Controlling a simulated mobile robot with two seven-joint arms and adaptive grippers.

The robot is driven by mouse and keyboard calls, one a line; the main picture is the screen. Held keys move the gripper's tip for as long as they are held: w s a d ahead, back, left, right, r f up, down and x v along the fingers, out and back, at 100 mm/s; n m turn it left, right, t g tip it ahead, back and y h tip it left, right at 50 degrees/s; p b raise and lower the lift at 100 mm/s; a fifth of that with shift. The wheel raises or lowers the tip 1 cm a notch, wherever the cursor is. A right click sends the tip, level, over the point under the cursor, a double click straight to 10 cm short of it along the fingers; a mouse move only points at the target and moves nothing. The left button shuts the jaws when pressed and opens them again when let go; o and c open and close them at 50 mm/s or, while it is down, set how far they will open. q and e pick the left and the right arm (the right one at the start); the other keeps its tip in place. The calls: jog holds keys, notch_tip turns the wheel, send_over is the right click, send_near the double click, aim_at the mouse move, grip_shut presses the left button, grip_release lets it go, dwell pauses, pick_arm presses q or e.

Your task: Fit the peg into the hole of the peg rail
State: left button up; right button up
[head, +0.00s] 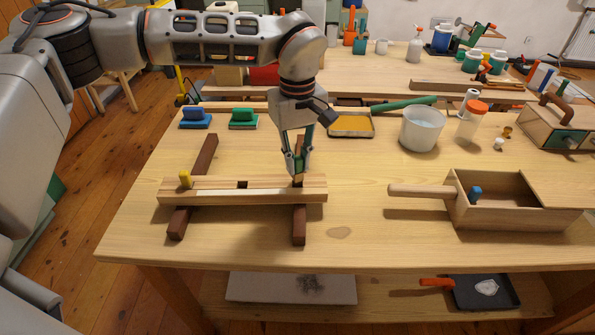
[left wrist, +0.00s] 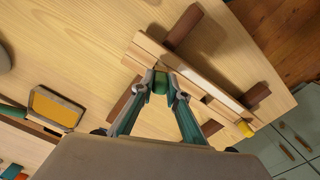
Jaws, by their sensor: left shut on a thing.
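The peg rail (head: 220,196) is a pale wooden bar lying across two dark brown supports. A yellow peg (head: 185,179) stands near its left end, and a dark square hole (head: 242,184) shows in its middle. My left gripper (head: 298,172) points down at the rail's right part, its fingertips close above the top. It is shut on a small green peg (left wrist: 160,83), seen between the fingertips in the left wrist view. The fingers mostly hide the peg, and I cannot tell whether its lower end is inside a hole. My right gripper is not in view.
A wooden box (head: 510,216) with a long handle stands at the right. Behind the rail are a blue brush (head: 195,118), a green brush (head: 243,118), a yellow tray (head: 352,125) and a white bucket (head: 421,130). The table between rail and box is clear.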

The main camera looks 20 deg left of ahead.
aim_at(297, 172)
pick_arm(q)
jog(key=shift+s+f, duration=0.15)
jog(key=shift+f, duration=1.7)
grip_shut()
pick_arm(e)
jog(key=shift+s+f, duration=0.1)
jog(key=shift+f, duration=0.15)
pick_arm(q)
jog(key=o, duration=0.8)
grip_release()
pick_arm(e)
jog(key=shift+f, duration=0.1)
pick_arm(q)
jog(key=shift+r, duration=0.15)
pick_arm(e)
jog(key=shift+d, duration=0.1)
pick_arm(q)
notch_tip(297, 172, up, 12)
jog(key=shift+r+p, duration=0.1)
jog(key=shift+p, duration=0.35)
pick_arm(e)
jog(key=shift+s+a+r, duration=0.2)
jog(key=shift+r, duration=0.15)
